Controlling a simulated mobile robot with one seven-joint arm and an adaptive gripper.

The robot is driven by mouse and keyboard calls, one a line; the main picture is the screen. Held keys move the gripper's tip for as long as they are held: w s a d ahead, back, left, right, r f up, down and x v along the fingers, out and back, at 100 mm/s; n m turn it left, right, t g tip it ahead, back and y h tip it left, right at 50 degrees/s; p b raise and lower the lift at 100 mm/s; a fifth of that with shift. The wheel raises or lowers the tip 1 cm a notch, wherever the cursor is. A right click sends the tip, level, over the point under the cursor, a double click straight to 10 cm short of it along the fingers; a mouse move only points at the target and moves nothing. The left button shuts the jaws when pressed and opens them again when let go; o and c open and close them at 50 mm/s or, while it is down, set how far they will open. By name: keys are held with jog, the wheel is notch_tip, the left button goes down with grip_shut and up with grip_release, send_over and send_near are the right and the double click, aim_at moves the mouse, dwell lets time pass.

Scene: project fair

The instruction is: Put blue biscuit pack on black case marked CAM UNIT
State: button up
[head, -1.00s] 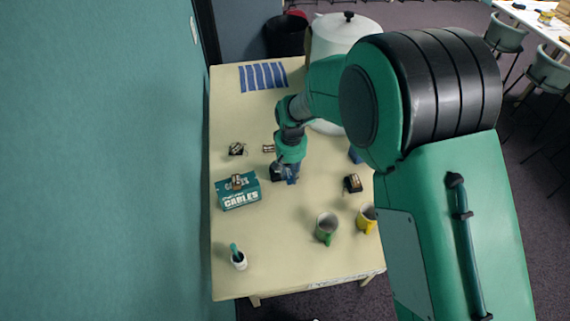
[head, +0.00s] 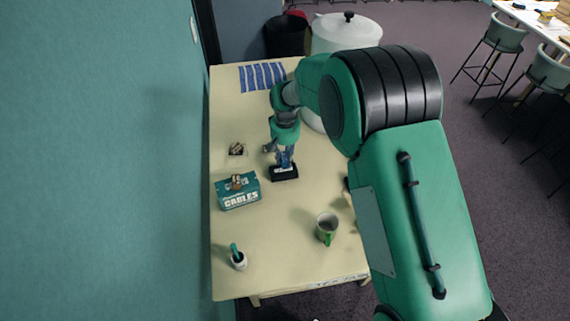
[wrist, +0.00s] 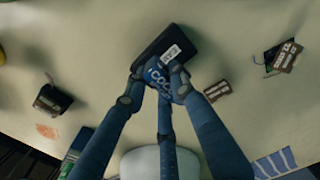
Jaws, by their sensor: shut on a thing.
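My gripper (wrist: 158,80) is shut on the blue biscuit pack (wrist: 157,73), which shows white lettering between the fingers in the wrist view. In the head view the blue pack (head: 285,158) is under my wrist, partly hidden by the fingers. The black case (wrist: 158,45) with a white label lies at the pack's edge in the wrist view. It also shows in the head view (head: 284,174), just below the pack in the picture. The label's text is too small to read. The pack overlaps the case in view; I cannot tell whether they touch.
A teal CABLES box (head: 239,192) with a small item on top stands left of the case. Small dark items (wrist: 52,99) lie around. Bare table (head: 285,225) lies in front.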

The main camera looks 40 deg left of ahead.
aim_at(285, 163)
jog(key=shift+f, duration=1.75)
jog(key=shift+f, duration=0.1)
jog(key=o, duration=0.9)
notch_tip(285, 163, up, 12)
jog(key=shift+r, duration=0.15)
